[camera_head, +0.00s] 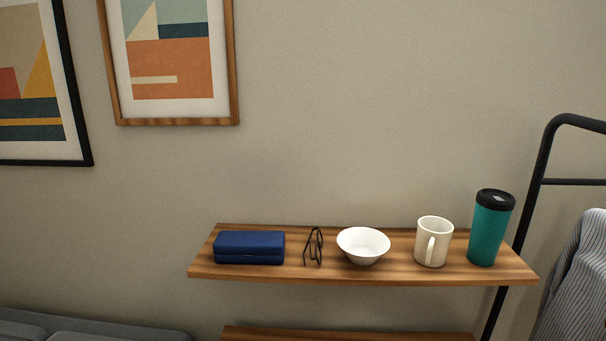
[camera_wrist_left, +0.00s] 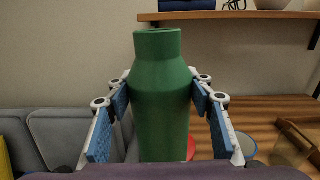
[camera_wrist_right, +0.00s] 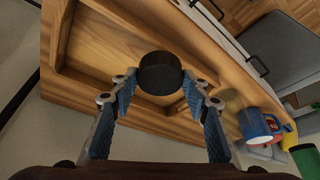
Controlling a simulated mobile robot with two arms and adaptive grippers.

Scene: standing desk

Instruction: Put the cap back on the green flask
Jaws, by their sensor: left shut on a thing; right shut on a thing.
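The green flask (camera_wrist_left: 160,105) stands upright in the left wrist view, with a bare green neck on top and no cap on it. My left gripper (camera_wrist_left: 160,84) is shut on its body, one blue-padded finger on each side. In the right wrist view, my right gripper (camera_wrist_right: 161,84) is shut on the round black cap (camera_wrist_right: 160,75) at its fingertips. A green shape (camera_wrist_right: 306,160) at the right edge of that view may be the flask; it is cut off. The head view shows neither gripper, the flask nor the cap.
A wall shelf (camera_head: 300,272) holds a blue case (camera_head: 250,247), glasses (camera_head: 314,247), a white bowl (camera_head: 363,245), a mug (camera_head: 433,242) and a teal tumbler (camera_head: 489,230). A wooden surface with a raised rim (camera_wrist_right: 110,105) lies below the cap. A grey sofa (camera_wrist_left: 75,135) stands behind the flask.

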